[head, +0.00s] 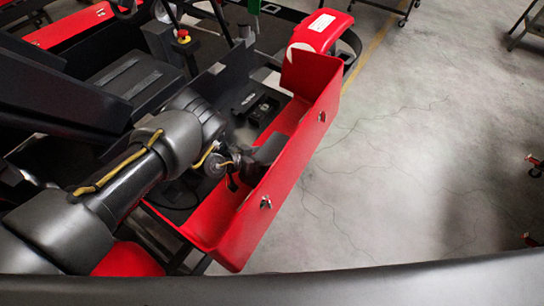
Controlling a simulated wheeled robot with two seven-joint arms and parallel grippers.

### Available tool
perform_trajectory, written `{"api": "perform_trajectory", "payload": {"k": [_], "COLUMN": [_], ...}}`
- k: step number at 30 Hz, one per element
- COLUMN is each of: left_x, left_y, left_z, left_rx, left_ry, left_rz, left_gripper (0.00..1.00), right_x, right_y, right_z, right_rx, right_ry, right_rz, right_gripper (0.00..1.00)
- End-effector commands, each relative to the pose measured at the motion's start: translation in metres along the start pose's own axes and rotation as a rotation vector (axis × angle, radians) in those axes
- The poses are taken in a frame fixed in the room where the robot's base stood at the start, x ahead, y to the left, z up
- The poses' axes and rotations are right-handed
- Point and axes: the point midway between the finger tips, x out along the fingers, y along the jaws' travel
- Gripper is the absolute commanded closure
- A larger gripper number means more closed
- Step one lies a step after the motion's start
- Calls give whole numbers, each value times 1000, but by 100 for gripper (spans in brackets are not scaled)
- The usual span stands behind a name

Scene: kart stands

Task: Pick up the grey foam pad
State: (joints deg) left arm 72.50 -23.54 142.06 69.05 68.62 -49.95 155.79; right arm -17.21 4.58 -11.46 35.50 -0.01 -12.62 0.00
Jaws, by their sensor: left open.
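My left arm comes in from the left and reaches into the red side panel (294,172) of a kart. My left gripper (240,170) is small and dark here, low inside the panel, and its jaws are open. A dark grey block (270,148) lies just right of the gripper against the panel's inner face; it may be the grey foam pad, but I cannot tell for sure. The gripper and block overlap in the picture, and I cannot tell whether they touch. My right gripper is out of view.
The panel's upright red wall stands right of my gripper. A black tray area with small dark parts (262,110) lies behind it. A red emergency button (183,36) stands at the upper left. Bare concrete floor (420,150) is open to the right.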

Motion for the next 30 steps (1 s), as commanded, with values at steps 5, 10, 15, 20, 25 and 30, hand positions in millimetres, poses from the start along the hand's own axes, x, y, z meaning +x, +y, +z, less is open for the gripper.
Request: {"api": "perform_trajectory", "payload": {"k": [5,10,15,20,25,30], "left_x": [-1,-4,-3,-2,-1,-4], "left_y": [-3,-4,-4,-3,-2,-2], "left_z": [2,3,3,2,2,-3], "left_rx": [-5,-8,-7,-5,-5,-6], "left_ry": [4,4,4,3,3,2], "left_rz": [-10,-14,-12,-10,-8,-10], "left_gripper": [0,8,30,38,38,38], "right_x": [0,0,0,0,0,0], "right_y": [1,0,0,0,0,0], "right_z": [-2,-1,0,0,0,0], "right_rx": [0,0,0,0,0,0], "right_ry": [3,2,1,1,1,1], "right_rz": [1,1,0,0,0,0], "right_gripper": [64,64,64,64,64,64]}}
